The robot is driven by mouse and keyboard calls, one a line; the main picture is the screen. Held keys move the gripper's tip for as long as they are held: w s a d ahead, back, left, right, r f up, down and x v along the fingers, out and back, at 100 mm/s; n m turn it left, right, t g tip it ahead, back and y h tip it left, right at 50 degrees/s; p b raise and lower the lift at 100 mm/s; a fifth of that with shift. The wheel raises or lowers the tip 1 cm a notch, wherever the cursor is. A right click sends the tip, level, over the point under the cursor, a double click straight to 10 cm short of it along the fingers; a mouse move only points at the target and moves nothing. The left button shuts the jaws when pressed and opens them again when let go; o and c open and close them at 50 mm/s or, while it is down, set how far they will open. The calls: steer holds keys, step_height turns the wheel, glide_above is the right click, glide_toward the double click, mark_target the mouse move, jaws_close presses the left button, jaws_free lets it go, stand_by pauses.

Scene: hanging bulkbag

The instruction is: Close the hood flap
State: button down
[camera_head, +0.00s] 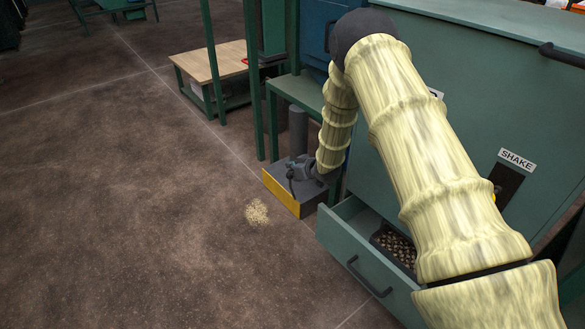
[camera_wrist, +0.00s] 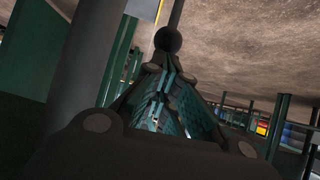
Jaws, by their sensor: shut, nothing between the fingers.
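I cannot tell for sure which part is the hood flap. My gripper (camera_head: 292,174) is low beside a grey post (camera_head: 298,130), above a dark base with a yellow front edge (camera_head: 281,194). In the wrist view my gripper (camera_wrist: 163,80) has its fingers converging, shut and empty. A dark round knob (camera_wrist: 168,39) on a rod shows just beyond the fingertips; I cannot tell whether they touch. A thick grey post (camera_wrist: 88,50) stands close on the left. My arm hides part of the green machine behind it.
A green cabinet (camera_head: 470,100) with a SHAKE label (camera_head: 517,160) fills the right. Its drawer (camera_head: 345,235) is open, with a dark tray of pale pieces (camera_head: 397,247). A wood-topped bench (camera_head: 215,62) stands behind. Pale spill (camera_head: 257,212) lies on otherwise open floor at left.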

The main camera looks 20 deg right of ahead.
steer(key=w+r+p+v, duration=0.15)
steer(key=p+v, duration=0.45)
steer(key=v, duration=0.6)
steer(key=s+a+f+m+g+h, duration=0.1)
steer(key=s+a+f, duration=0.1)
steer(key=s+f, duration=0.45)
steer(key=s+a+f+m+g, duration=0.1)
steer(key=s+a+f+g, duration=0.15)
steer(key=s, duration=0.65)
steer(key=s+a+f+m+g+h, duration=0.1)
steer(key=s+f, duration=0.4)
steer(key=s, duration=0.3)
steer(key=s+a+f+m+g+h, duration=0.1)
steer(key=s+g, duration=0.2)
steer(key=s, duration=1.2)
steer(key=s+a+f+m+g, duration=0.1)
steer(key=s+a+f+g, duration=0.15)
steer(key=s, duration=1.25)
step_height(320, 180, up, 35)
steer(key=p, duration=3.4)
steer(key=shift+d+f+g, duration=0.25)
steer(key=shift+d+g, duration=0.05)
steer(key=shift+d, duration=0.2)
steer(key=shift+s, duration=0.2)
